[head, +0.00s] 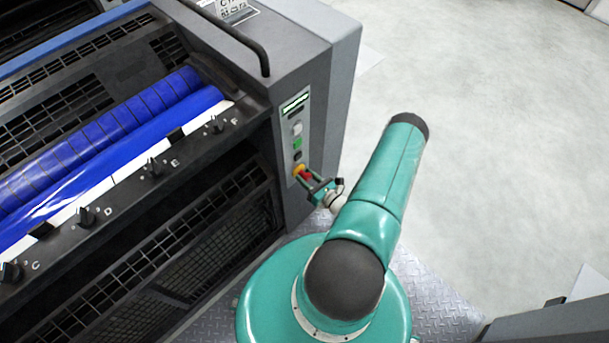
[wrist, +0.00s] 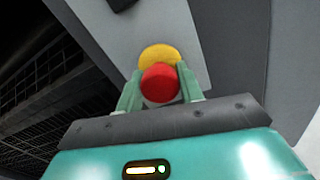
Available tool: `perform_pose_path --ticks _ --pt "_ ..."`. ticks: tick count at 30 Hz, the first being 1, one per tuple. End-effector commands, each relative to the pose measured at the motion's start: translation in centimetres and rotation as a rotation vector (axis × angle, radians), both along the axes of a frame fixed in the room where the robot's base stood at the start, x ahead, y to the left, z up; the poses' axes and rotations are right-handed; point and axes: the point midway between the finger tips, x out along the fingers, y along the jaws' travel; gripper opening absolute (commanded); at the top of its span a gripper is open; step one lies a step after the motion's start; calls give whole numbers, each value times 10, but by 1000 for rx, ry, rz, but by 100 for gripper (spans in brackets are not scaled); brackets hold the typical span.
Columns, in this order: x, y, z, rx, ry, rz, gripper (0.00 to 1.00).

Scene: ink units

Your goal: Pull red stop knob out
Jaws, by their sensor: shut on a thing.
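The red stop knob (wrist: 161,84) sits in front of a round yellow base (wrist: 159,55) on a light grey control panel. In the head view the red knob (head: 307,174) shows small at the lower end of the panel, beside its yellow base (head: 299,169). My gripper (wrist: 160,88) has one green finger on each side of the red knob and is shut on it. In the head view my gripper (head: 311,179) reaches the panel from the lower right. The exact finger contact is partly hidden by the knob.
The control panel (head: 296,118) also carries a small display, a white button (head: 297,129) and a green button (head: 297,143) above the knob. The ink unit with a blue roller (head: 120,125) stands left. A dark handrail (head: 240,35) runs above. The pale floor (head: 490,130) at right is clear.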

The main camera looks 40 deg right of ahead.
Motion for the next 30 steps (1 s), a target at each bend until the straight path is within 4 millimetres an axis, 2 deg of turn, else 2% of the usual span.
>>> perform_pose_path --ticks 6,7,10,18,22,26,30 --pt "-4 0 -1 1 2 -1 0" --pt "-5 0 -1 1 2 -1 39" --pt "-4 0 -1 0 2 -1 58" --pt "-3 0 0 0 1 -1 59" --pt "-10 -1 -1 0 2 -3 59" --pt "-28 -2 -1 0 3 -3 59" --pt "-59 -3 -1 1 3 -4 59"
